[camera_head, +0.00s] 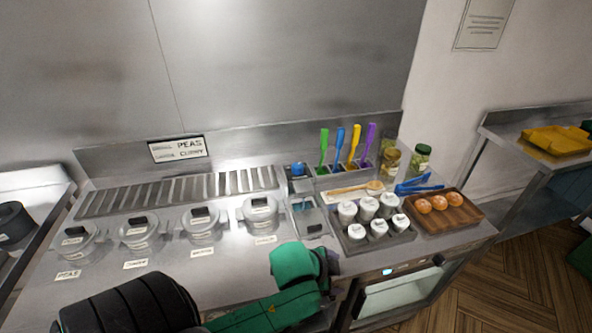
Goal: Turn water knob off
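I cannot make out a knob that is clearly the water knob. A small basin (318,229) is set into the steel counter, with what looks like water in it. A small blue item (298,170) sits in a square well just behind the basin. A dark round part (438,259), possibly a knob, shows on the counter's front near its right end. My green and black arm crosses the bottom centre, in front of the basin, and covers part of the counter's front edge. No fingertips of either gripper show.
Lidded pots (202,226) stand in a row on the left. A tray (385,242) of white-topped containers, a wooden tray (468,219) with round orange-brown items, blue tongs (420,184) and jars (422,157) crowd the right. Coloured-handled utensils (340,146) stand behind.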

